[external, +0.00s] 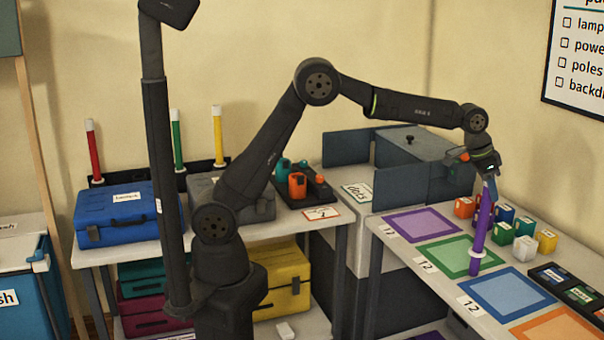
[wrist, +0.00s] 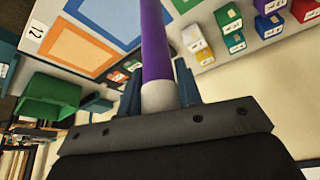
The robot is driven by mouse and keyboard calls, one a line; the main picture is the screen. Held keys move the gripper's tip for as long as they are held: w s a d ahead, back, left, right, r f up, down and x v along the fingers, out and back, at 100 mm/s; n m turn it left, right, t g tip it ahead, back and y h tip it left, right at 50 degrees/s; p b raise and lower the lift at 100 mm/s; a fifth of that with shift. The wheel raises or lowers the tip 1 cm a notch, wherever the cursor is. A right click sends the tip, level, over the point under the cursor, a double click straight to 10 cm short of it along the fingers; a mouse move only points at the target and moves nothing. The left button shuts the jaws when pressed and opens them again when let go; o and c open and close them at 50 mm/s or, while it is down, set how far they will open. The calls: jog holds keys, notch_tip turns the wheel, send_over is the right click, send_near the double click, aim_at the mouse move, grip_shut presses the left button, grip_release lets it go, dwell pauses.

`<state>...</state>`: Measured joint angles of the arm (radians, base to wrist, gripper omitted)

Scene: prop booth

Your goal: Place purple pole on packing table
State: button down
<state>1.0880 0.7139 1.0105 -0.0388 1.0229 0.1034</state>
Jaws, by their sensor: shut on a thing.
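The purple pole (external: 483,228) stands nearly upright, slightly tilted, with white bands near both ends. My gripper (external: 487,172) is shut on its upper end, above the packing table (external: 398,262). A purple-outlined square (external: 421,224) lies to the left, a blue one (external: 506,293) to the right.
Several coloured blocks (external: 525,247) stand on the table just right of the pole. A dark tray (external: 567,287) lies near them, and an orange-outlined square (external: 556,326) is at the front. Red (external: 93,152), green (external: 177,140) and yellow (external: 218,136) poles stand in a rack on the left bench.

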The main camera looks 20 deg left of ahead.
jog(key=c, duration=1)
grip_release()
jog(key=v, duration=1.2)
jog(key=shift+r, duration=0.1)
jog(key=x, duration=1.2)
notch_tip(320, 180, up, 2)
jog(key=shift+r, duration=0.8)
